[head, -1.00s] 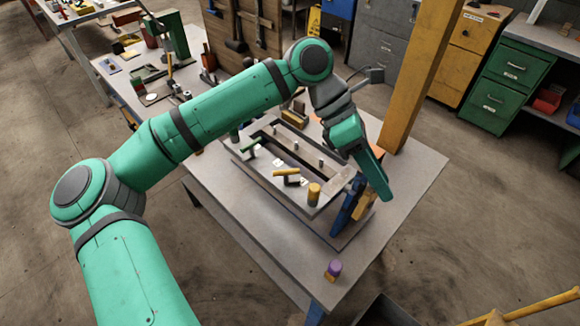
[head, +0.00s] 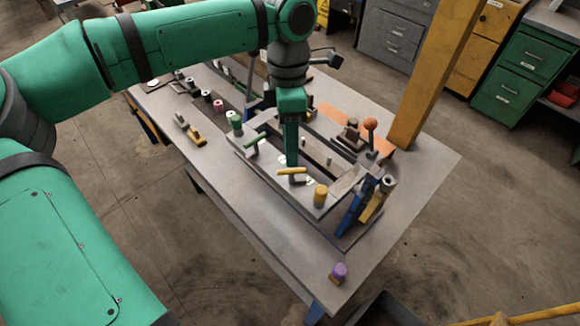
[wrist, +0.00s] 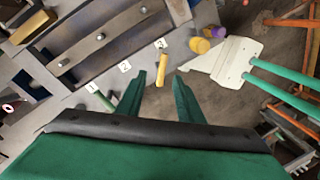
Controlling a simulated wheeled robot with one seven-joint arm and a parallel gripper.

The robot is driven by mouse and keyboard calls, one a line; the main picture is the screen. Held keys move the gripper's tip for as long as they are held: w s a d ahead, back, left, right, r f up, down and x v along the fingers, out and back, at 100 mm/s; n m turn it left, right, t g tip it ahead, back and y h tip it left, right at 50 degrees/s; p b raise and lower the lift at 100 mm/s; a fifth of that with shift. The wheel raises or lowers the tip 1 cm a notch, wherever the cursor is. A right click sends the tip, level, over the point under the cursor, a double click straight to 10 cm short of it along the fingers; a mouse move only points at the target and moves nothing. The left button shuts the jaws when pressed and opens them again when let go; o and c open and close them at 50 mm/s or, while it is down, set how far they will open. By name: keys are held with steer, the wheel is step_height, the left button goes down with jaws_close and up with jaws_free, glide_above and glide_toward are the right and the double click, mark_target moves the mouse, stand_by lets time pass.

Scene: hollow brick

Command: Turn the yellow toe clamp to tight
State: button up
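The yellow toe clamp handle (head: 291,171) lies across the near edge of the grey fixture (head: 245,155) on the table. In the wrist view the handle (wrist: 161,68) is a short yellow bar by the label marked 3 (wrist: 160,43). It appears between my fingertips in the picture. My gripper (head: 291,160) points down at the handle in the head view; its fingers (wrist: 160,78) are apart in the wrist view, with nothing gripped. I cannot tell the exact height gap to the handle.
A yellow knob (head: 320,195) stands at the fixture's near right corner. A blue and yellow upright part (head: 365,205) and an orange-ball lever (head: 370,130) are to the right. A purple-topped piece (head: 338,272) stands near the table corner. A yellow post (head: 425,70) rises behind.

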mark_target(293, 170)
steer(key=f, duration=0.1)
steer(key=s+f, duration=0.1)
steer(key=f, duration=0.3)
steer(key=shift+s+d+f, duration=0.15)
steer(key=shift+d+f, duration=0.1)
steer(key=shift+d, duration=0.15)
steer(key=shift+a+f, duration=0.1)
steer(key=shift+f, duration=0.6)
jaws_close()
